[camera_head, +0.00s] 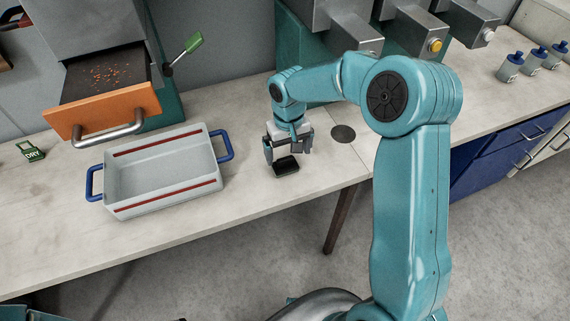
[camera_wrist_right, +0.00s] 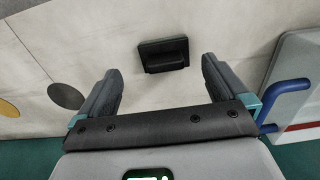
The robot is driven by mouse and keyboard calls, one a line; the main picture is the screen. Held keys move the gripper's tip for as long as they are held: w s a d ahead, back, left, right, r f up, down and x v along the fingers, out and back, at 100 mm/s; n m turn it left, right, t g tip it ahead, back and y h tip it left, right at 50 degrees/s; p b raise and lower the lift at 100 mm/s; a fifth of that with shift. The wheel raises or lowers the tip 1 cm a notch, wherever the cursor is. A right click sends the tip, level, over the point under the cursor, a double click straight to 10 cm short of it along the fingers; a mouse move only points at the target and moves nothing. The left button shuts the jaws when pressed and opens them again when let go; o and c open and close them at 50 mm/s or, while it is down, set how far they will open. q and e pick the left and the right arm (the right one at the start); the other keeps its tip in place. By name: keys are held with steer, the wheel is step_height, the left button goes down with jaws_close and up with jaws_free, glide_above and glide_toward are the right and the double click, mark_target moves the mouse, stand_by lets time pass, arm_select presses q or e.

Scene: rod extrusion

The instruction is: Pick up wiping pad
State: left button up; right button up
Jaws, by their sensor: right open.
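The wiping pad is a small black block (camera_head: 286,165) with a raised top, lying on the pale bench to the right of the tray. My right gripper (camera_head: 287,152) is just above and behind it in the head view, pointing down. In the right wrist view the pad (camera_wrist_right: 163,55) lies ahead of the open fingers (camera_wrist_right: 160,80), centred in the gap between them and apart from both. The right gripper is empty. My left gripper does not show; only a bit of teal arm is at the lower left edge of the head view.
A grey tray (camera_head: 160,178) with blue handles stands left of the pad. An open drawer (camera_head: 102,112) with an orange front holds small orange bits. A dark round disc (camera_head: 343,134) is right of the gripper. Grey machines (camera_head: 345,25) stand behind. The bench front edge is near.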

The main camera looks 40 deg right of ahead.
mark_target(285, 158)
steer(key=f, duration=0.4)
steer(key=shift+w+a+f+p, duration=0.2)
steer(key=shift+w+p, duration=0.1)
steer(key=shift+w, duration=0.1)
steer(key=shift+f, duration=0.3)
steer(key=shift+c, duration=0.3)
steer(key=c, duration=1)
step_height(285, 158, up, 20)
